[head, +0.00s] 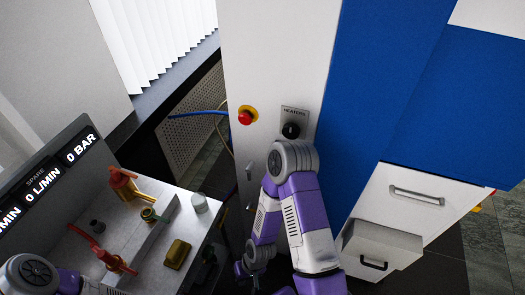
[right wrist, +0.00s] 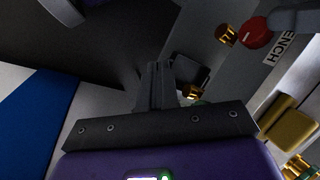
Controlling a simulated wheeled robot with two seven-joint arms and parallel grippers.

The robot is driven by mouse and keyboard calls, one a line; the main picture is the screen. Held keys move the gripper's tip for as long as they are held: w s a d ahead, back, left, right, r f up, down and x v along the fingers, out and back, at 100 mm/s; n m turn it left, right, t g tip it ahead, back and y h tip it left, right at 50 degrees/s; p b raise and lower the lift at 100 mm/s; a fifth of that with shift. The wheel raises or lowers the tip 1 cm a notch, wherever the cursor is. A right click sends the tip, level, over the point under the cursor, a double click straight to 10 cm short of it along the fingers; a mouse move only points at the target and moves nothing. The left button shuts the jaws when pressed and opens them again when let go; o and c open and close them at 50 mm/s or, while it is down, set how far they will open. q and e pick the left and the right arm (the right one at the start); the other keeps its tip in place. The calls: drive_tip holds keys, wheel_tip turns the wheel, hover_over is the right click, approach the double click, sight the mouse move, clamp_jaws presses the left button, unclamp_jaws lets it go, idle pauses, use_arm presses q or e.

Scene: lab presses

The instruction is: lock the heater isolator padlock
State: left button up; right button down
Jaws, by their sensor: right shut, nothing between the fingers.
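The heater isolator (head: 290,130) is a black knob on a grey plate marked HEATERS, on the tall white panel in the head view. A brass block (head: 178,254), which looks like the padlock body, lies on the grey bench; I cannot make out its shackle. A brass block also shows at the right edge of the right wrist view (right wrist: 292,132). My right gripper (right wrist: 157,75) is shut and empty, with the brass block off to its right in that view. In the head view it is low, right of the bench, partly hidden by my arm. My left gripper is out of view.
A red push button (head: 246,117) on a yellow base sits left of the isolator. A lever handle (head: 250,172) is below it. The bench carries red-handled valves (head: 122,182), a white cylinder (head: 199,203) and a display (head: 45,178). An open drawer (head: 381,248) juts out at right.

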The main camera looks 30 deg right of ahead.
drive_tip(key=w+d+r+n+g+h, duration=0.2)
drive_tip(key=w+d+r+n+h, duration=0.1)
drive_tip(key=w+d+h, duration=0.4)
drive_tip(key=w+d+r+n+g+h, duration=0.1)
drive_tip(key=w+d+r+n+h, duration=0.3)
drive_tip(key=w, duration=0.5)
drive_tip(key=w+a+r+m+h, duration=0.1)
drive_tip(key=w+r+m+h, duration=0.1)
drive_tip(key=r, duration=0.6)
drive_tip(key=w+a+r+m+t+h, duration=0.1)
drive_tip(key=w+r+h, duration=0.3)
drive_tip(key=r, duration=0.5)
drive_tip(key=w+a+r+m+h, duration=0.1)
drive_tip(key=w+r+h, duration=0.3)
drive_tip(key=r, duration=0.4)
drive_tip(key=shift+a+r+m+h+b, duration=0.3)
drive_tip(key=shift+m+h, duration=0.3)
drive_tip(key=shift+m, duration=0.3)
drive_tip(key=shift+d, duration=0.2)
